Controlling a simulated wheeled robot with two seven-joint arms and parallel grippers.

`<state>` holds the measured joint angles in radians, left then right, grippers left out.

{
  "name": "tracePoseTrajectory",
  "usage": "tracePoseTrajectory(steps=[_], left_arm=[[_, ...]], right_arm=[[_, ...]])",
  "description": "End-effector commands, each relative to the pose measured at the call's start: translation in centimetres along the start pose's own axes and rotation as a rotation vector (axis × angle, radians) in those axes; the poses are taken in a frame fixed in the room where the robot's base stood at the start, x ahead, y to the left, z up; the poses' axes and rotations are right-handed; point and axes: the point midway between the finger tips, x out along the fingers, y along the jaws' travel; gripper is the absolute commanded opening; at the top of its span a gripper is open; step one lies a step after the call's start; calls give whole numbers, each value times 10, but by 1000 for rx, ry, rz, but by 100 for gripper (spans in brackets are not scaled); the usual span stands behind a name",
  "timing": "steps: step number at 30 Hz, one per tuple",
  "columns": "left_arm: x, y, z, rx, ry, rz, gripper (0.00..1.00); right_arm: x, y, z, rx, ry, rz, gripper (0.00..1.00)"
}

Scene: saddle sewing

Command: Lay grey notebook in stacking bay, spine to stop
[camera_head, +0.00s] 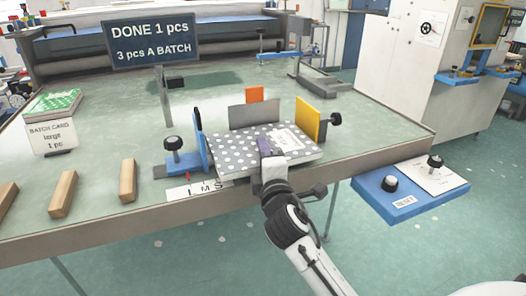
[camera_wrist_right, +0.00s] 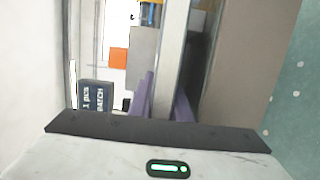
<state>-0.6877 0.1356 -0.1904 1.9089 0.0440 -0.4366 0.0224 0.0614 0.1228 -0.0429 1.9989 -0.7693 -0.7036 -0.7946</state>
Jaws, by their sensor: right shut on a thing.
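The grey notebook (camera_head: 240,143) has white dots and a white label. In the head view it lies roughly flat at the stacking bay, between a blue side plate (camera_head: 199,140) and a yellow side plate (camera_head: 309,119). The grey upright stop plate (camera_head: 254,114) stands behind it. I cannot tell whether the notebook touches the stop, or which edge is the spine. My right gripper (camera_head: 266,150) is shut on the notebook's front edge. The right wrist view shows its purple fingers (camera_wrist_right: 165,105) either side of the edge-on notebook (camera_wrist_right: 172,62). My left gripper is not in view.
An orange plate (camera_head: 255,94) stands behind the stop. Black knobs flank the bay. Wooden blocks (camera_head: 127,181) and a batch card (camera_head: 52,137) are at left. A sign (camera_head: 150,42) reads done 1 pcs. A blue reset panel (camera_head: 409,190) is at right.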

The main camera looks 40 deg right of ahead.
Motion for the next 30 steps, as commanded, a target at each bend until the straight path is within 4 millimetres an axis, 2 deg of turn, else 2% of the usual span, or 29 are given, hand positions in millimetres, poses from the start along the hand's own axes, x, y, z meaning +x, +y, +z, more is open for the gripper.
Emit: tracePoseTrajectory(steps=[14, 15, 18, 30], left_arm=[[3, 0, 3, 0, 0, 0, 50], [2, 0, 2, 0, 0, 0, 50], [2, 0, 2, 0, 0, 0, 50], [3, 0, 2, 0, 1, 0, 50]], right_arm=[[0, -3, 0, 1, 1, 7, 0], [0, -2, 0, 1, 1, 7, 22], [0, -3, 0, 1, 0, 5, 39], [0, -11, 0, -2, -1, -12, 39]])
